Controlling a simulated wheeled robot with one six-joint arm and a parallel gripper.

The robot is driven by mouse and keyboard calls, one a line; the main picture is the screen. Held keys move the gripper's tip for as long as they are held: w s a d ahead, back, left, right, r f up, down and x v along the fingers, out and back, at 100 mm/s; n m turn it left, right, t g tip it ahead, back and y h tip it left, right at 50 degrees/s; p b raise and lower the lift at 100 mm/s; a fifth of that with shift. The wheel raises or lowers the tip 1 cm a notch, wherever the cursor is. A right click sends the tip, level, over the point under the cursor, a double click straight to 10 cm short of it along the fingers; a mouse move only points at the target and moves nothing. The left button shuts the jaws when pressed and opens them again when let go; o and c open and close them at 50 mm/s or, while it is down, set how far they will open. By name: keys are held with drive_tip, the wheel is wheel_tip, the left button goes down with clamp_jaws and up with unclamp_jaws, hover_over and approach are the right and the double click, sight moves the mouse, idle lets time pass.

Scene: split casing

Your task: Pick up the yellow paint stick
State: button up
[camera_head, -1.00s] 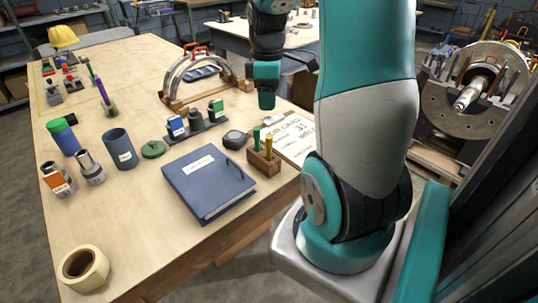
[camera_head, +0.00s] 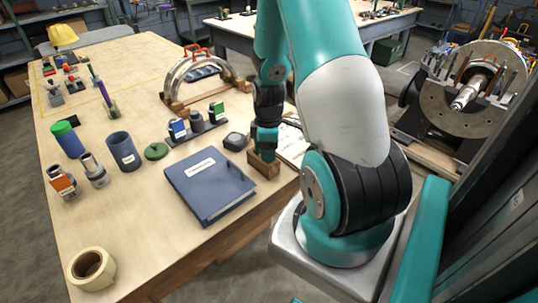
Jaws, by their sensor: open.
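My gripper (camera_head: 266,150) is low over the small wooden holder (camera_head: 266,170) near the table's right edge, and its jaws are open. The gripper hides the top of the holder. The yellow paint stick and the green stick beside it do not show now, hidden behind my gripper. I cannot tell whether the jaws are around the yellow stick or touching it.
A blue binder (camera_head: 209,184) lies just left of the holder, and a dark tape measure (camera_head: 235,141) sits behind it. A paper sheet (camera_head: 291,146) lies to the right. A tape roll (camera_head: 92,268) and a blue cup (camera_head: 123,151) stand further left.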

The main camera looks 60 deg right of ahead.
drive_tip(key=shift+f, duration=0.45)
clamp_jaws()
drive_tip(key=shift+r, duration=0.15)
